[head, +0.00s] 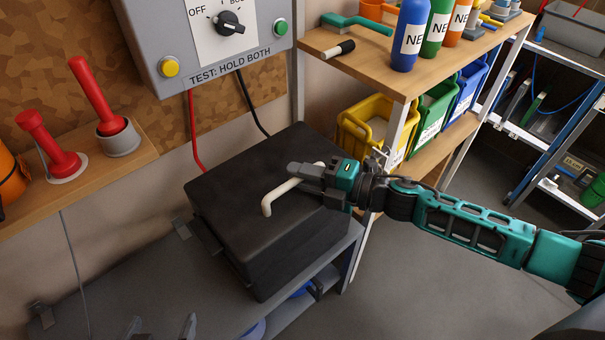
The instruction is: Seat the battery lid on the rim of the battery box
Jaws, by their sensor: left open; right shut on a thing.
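The battery lid (245,185) is a dark, flat cover with a cream bar handle (268,200) on top. It lies over the black battery box (300,258), roughly lined up with it. I cannot tell whether its edge touches the rim all round, as the rim is hidden. My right gripper (308,174) is shut on the handle near its far right end. My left gripper (161,326) shows only its two fingertips at the bottom edge; they are apart, empty and away from the box.
The box stands on a grey bench (130,275). Red and black cables run down behind it from a grey test panel (205,45). A wooden shelf (420,75) with bottles and coloured bins is at the right. Red plungers (95,95) stand on the left shelf.

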